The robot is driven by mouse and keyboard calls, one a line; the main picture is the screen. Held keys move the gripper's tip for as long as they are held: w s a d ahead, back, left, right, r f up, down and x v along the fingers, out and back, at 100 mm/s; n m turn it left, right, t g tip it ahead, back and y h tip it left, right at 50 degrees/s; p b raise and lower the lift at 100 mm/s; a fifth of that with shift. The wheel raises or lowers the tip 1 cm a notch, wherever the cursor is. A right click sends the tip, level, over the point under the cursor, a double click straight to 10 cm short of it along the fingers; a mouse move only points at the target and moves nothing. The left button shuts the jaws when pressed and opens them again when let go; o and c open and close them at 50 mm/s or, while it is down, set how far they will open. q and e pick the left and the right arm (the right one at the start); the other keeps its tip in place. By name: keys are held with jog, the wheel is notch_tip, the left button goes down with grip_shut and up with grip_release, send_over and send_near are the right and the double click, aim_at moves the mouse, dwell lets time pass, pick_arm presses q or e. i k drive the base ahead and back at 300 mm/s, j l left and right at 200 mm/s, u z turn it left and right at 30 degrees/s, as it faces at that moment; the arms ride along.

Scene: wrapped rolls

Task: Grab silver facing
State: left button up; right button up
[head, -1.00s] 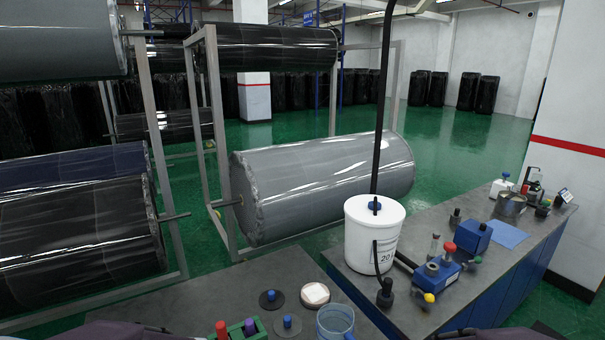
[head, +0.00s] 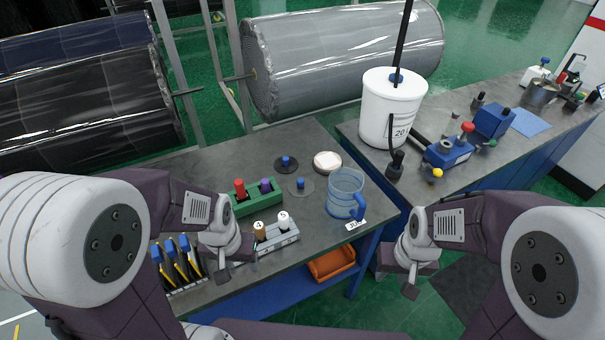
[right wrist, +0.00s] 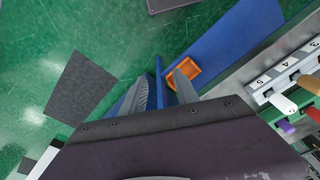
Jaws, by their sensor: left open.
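A large silver-grey wrapped roll (head: 345,50) lies on its side in a metal rack behind the bench. Its film is shiny. My left gripper (head: 222,274) is over the near bench, at the left end of a grey holder, well in front of the roll; it is open. My right gripper (head: 408,282) hangs in front of the gap between the benches, far from the roll. In the right wrist view its fingers (right wrist: 160,88) are apart with nothing between them. I cannot tell whether either gripper touches anything in the head view.
The near bench (head: 210,160) holds a green holder (head: 245,203), a grey holder (head: 275,240), a blue-handled jug (head: 346,190) and several tools. A white bucket (head: 385,115) stands on the right bench. An orange bin (head: 332,264) sits below. Dark rolls (head: 85,95) are at left.

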aim_at(299, 187)
jog(key=i+l+u, duration=0.1)
jog(key=l+u, duration=0.15)
jog(key=u, duration=0.15)
jog(key=i+l+u, duration=0.1)
jog(key=l+u, duration=0.15)
jog(key=u, duration=0.2)
jog(key=l+u, duration=0.6)
jog(key=u, duration=0.25)
jog(key=l+u, duration=0.4)
jog(key=j, duration=0.1)
